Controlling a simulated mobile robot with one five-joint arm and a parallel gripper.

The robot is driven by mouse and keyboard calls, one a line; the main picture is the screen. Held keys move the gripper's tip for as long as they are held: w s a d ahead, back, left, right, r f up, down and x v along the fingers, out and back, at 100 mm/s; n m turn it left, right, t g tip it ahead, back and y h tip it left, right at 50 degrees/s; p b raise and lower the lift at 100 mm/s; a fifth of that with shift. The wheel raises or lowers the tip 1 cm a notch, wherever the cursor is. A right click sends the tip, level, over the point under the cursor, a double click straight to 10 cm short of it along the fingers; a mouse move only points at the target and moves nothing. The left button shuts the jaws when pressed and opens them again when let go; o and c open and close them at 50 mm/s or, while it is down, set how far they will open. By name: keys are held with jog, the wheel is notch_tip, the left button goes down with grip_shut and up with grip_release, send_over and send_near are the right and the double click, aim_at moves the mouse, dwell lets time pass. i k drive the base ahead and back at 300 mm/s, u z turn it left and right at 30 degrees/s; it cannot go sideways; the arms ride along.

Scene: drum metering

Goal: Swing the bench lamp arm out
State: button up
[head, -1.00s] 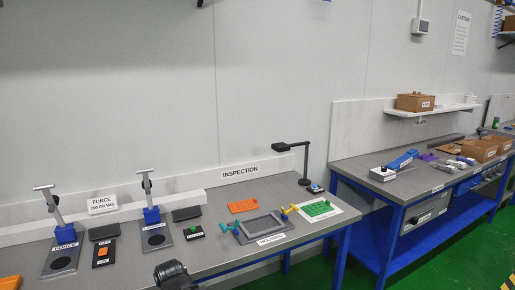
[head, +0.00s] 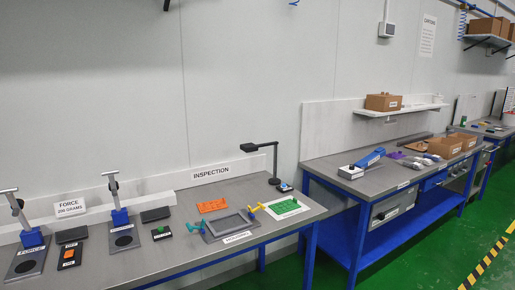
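The black bench lamp (head: 274,162) stands at the back right of the inspection bench (head: 180,251). Its post is upright, and its arm reaches to the left in the head view, ending in a flat dark lamp head (head: 249,147). The lamp is near the INSPECTION sign (head: 211,173), above the bench top. My gripper is not in the head view, so its state does not show.
In front of the lamp lie an orange tray (head: 212,206), a grey frame fixture (head: 230,226) with teal and yellow handles, and a green board (head: 284,206). Force presses (head: 119,217) stand left. A second bench (head: 335,183) stands right, beside green floor.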

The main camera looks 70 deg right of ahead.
aim_at(247, 147)
jog(key=k, duration=1.25)
jog(key=z, duration=0.95)
jog(key=i, duration=0.5)
jog(key=z, duration=0.05)
